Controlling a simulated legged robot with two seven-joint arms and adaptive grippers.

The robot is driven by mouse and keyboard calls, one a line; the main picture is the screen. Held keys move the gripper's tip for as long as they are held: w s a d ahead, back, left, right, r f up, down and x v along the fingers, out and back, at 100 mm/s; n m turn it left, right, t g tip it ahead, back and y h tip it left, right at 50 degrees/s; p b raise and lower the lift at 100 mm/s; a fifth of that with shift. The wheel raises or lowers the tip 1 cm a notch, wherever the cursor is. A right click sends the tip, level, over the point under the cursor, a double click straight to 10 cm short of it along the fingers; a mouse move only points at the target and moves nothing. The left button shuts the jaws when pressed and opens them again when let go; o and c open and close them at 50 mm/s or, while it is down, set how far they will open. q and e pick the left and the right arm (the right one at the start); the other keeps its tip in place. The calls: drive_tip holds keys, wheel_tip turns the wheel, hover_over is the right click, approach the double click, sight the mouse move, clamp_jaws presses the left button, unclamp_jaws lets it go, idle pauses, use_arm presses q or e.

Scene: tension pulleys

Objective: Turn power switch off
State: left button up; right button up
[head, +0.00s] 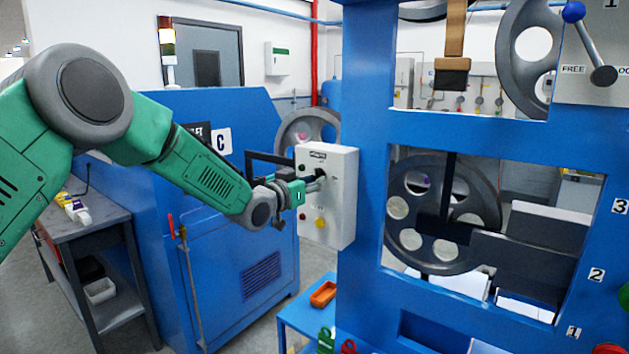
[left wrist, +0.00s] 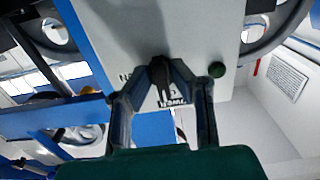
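The power switch is a dark knob on the white control box (head: 338,215), and the green arm's end covers it in the head view. In the left wrist view the dark knob (left wrist: 160,72) stands out from the white panel, beside a "POWER" label (left wrist: 172,100) that appears upside down. My left gripper (head: 318,178) is at the upper part of the box face. In the left wrist view its two grey fingers (left wrist: 164,68) converge on the knob, one on each side, and look shut on it. My right gripper is in neither view.
A green button (left wrist: 216,69) sits beside the switch. Yellow (head: 320,222) and red (head: 305,218) buttons sit lower on the box. The blue machine frame (head: 362,120) stands right of the box, and a blue cabinet (head: 225,260) stands behind my left arm.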

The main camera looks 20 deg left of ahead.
use_arm(q)
drive_tip(key=shift+o, duration=0.2)
drive_tip(key=shift+a+r, duration=0.1)
drive_tip(key=shift+s, duration=0.15)
drive_tip(key=v, duration=1.1)
drive_tip(key=shift+s+a, duration=0.2)
drive_tip(key=shift+a, duration=0.05)
